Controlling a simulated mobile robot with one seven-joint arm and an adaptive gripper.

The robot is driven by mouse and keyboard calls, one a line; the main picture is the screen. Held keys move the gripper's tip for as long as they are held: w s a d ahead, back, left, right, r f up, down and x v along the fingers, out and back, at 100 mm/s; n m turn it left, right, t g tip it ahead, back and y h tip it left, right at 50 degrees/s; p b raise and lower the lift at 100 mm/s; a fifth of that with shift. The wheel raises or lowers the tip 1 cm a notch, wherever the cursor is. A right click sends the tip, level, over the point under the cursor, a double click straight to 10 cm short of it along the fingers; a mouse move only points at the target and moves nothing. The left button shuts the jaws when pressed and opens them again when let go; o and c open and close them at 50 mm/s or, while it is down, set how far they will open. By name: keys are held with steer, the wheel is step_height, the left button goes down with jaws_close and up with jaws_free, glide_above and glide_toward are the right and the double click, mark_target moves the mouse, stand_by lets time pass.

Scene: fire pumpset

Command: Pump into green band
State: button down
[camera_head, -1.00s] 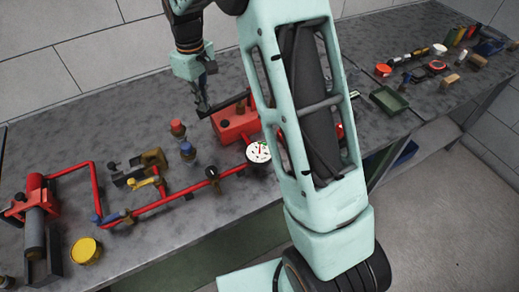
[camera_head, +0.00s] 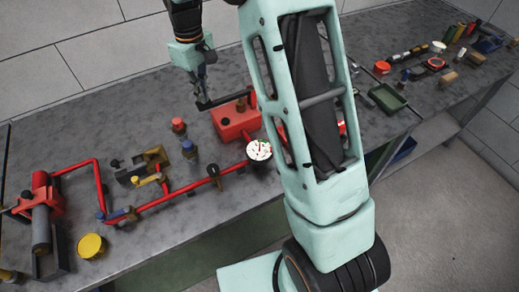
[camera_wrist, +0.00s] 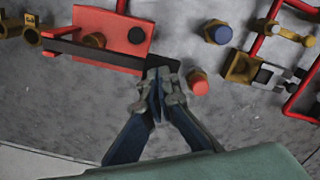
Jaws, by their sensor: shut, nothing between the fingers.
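A red pump box (camera_head: 235,118) stands on the bench and carries a long black lever (camera_head: 222,99). In the wrist view, the red box (camera_wrist: 112,20) is at the upper left and the lever (camera_wrist: 95,54) crosses in front of it. My gripper (camera_head: 203,95) is at the lever's free left end. Its fingers (camera_wrist: 158,88) are shut and empty, right at that end; I cannot tell if they touch it. A round white gauge (camera_head: 259,149) with red and green marks is right of the box, beside my arm. Its needle is too small to read.
Red piping (camera_head: 165,200) with valves runs along the bench front. A red-topped fitting (camera_head: 178,126) and a blue-topped one (camera_head: 188,149) stand left of the pump. A yellow cup (camera_head: 89,246) is at front left, a green tray (camera_head: 387,98) to the right.

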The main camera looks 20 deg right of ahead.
steer(key=shift+r+p, duration=1.75)
steer(key=shift+r, duration=0.95)
